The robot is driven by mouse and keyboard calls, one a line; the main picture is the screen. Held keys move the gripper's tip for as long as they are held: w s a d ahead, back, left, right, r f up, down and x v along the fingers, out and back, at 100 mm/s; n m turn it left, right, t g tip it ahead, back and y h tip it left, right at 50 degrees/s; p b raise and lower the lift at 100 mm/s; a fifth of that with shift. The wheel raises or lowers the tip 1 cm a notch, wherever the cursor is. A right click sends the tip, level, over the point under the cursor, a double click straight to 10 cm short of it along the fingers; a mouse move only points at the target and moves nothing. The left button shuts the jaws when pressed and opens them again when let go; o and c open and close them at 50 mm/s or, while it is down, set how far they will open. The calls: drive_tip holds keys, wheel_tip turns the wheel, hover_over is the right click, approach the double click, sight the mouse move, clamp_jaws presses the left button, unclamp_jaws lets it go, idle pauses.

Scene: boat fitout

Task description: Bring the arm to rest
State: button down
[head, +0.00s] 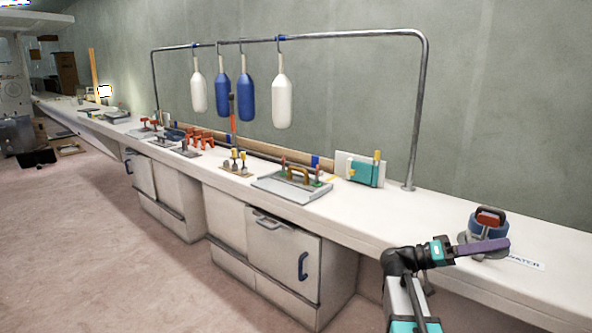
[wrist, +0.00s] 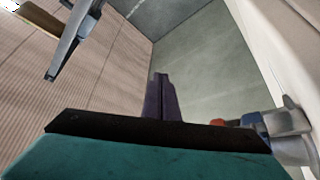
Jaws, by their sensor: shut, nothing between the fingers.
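My gripper (head: 484,247) shows in the head view at the right, at the end of my raised arm in front of the counter. Its purple fingers are shut with nothing between them. In the wrist view the shut fingers (wrist: 161,98) point up the picture. In the head view they overlap the lower part of a blue and grey fitting with a red handle (head: 489,218) on the counter. Whether they touch it cannot be told. The fitting also shows in the wrist view (wrist: 287,127), to the right of the fingers.
The long white counter (head: 450,212) runs along the wall. A metal rail (head: 424,110) above it carries white and blue fenders (head: 245,97). A grey tray (head: 285,190) and a teal book-like item (head: 362,172) stand further left.

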drive_tip(key=s+a+f+n+t+y+p, duration=0.25)
drive_tip(key=f+n+t+p, duration=0.25)
drive_tip(key=f+n+p, duration=0.9)
drive_tip(key=s+a+f+m+g+y+p, duration=0.1)
drive_tip(key=s+a+f+m+y+p, duration=0.15)
drive_tip(key=s+f, duration=0.5)
drive_tip(key=s+a+f+m+y+p, duration=0.1)
drive_tip(key=s+a+f+y, duration=0.2)
drive_tip(key=f, duration=0.8)
drive_tip(key=s+a+f+n+g+y+p, duration=0.1)
drive_tip(key=s+a+f+y, duration=0.35)
drive_tip(key=s+f, duration=0.2)
drive_tip(key=s+a+f+n+g+y+p, duration=0.1)
drive_tip(key=s+a+f+g+y+p, duration=0.15)
drive_tip(key=s+a+f, duration=0.45)
drive_tip(key=s+a+f+t+y, duration=0.2)
drive_tip(key=a+y, duration=0.4)
drive_tip(key=a, duration=0.4)
drive_tip(key=shift+a+f+b, duration=0.15)
drive_tip(key=shift+a+b, duration=0.15)
drive_tip(key=shift+s+n, duration=0.25)
